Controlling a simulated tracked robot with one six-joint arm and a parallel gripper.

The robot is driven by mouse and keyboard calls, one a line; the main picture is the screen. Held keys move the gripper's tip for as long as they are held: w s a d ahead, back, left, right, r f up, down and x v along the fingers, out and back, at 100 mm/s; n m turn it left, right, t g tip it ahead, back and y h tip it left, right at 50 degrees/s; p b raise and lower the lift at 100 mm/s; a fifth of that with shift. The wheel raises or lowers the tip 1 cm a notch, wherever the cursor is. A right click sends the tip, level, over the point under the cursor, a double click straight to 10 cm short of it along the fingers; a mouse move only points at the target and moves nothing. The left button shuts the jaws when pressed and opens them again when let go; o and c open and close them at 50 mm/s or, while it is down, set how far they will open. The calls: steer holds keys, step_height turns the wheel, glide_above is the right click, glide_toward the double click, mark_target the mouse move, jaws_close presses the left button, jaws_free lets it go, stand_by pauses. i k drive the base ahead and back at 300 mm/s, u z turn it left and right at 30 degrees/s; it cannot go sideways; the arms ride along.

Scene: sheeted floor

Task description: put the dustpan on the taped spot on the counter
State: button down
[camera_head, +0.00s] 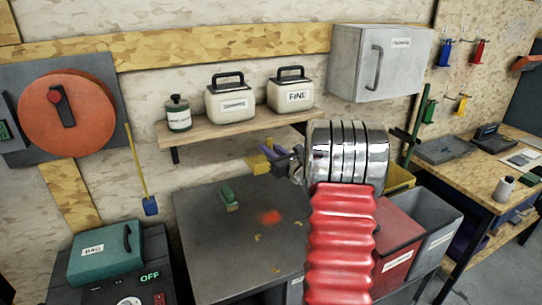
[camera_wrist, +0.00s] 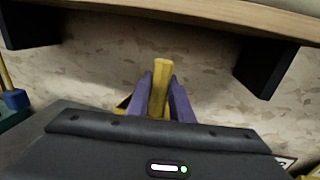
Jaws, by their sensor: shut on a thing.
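My gripper (camera_head: 270,157) is at the back of the dark grey counter (camera_head: 205,255), below the wall shelf. In the wrist view its purple fingers (camera_wrist: 160,95) are shut on an upright yellow handle (camera_wrist: 159,80). This appears to be the dustpan, with a yellow part (camera_head: 258,164) showing left of the fingers in the head view. Most of its pan is hidden by the fingers and wrist. A blurred red-orange patch (camera_head: 270,217) lies on the counter; I cannot tell whether it is tape. No clear tape outline shows.
A green brush-like object (camera_head: 229,198) and several yellowish scraps (camera_head: 275,240) lie on the counter. Red (camera_head: 397,235) and grey bins (camera_head: 435,220) stand at right. The counter's left front is clear.

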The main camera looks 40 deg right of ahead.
mark_target(288, 245)
steer(key=k, duration=1.5)
